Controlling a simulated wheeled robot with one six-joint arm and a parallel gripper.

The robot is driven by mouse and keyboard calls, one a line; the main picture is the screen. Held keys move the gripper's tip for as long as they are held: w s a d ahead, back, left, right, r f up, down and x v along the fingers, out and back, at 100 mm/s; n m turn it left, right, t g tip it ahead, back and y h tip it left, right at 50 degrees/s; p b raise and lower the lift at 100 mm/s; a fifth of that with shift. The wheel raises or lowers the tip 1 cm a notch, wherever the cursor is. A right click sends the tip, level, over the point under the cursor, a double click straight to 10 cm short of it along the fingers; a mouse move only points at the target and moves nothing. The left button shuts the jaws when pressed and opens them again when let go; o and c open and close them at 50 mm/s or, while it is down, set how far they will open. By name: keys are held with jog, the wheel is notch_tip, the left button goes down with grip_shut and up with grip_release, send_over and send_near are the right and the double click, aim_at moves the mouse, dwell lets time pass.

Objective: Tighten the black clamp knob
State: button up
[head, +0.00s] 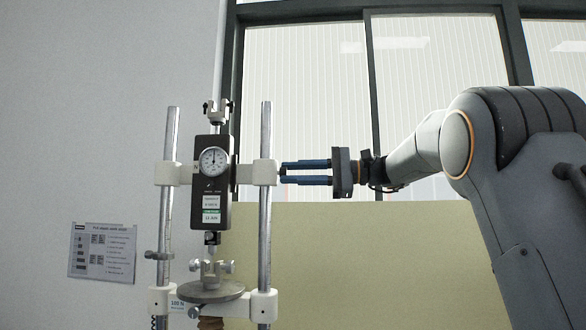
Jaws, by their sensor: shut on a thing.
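The tester stands left of centre in the head view, with a dark force gauge (211,185) between two upright metal rods. A white clamp block (265,172) grips the right rod. The small black clamp knob (282,171) is on the right side of this block, mostly hidden by my fingertips. My gripper (285,172) reaches in level from the right. Its two blue fingers, one above the other, are shut on the knob, with a gap between them farther back.
Below the gauge are a small grip fixture and a round grey plate (211,291). A lower white block (264,304) is on the right rod. A printed sheet (102,252) hangs on the left wall. A window is behind; space right of the right rod is free around my arm.

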dwell(0.5)
jog(key=o, duration=1.1)
jog(key=shift+c, duration=0.2)
jog(key=shift+d, duration=0.15)
jog(key=s+d+b, duration=0.1)
jog(key=d+b, duration=0.2)
jog(key=d, duration=0.4)
jog(key=shift+s+d, duration=0.2)
jog(key=shift+d, duration=0.05)
jog(key=shift+f, duration=0.1)
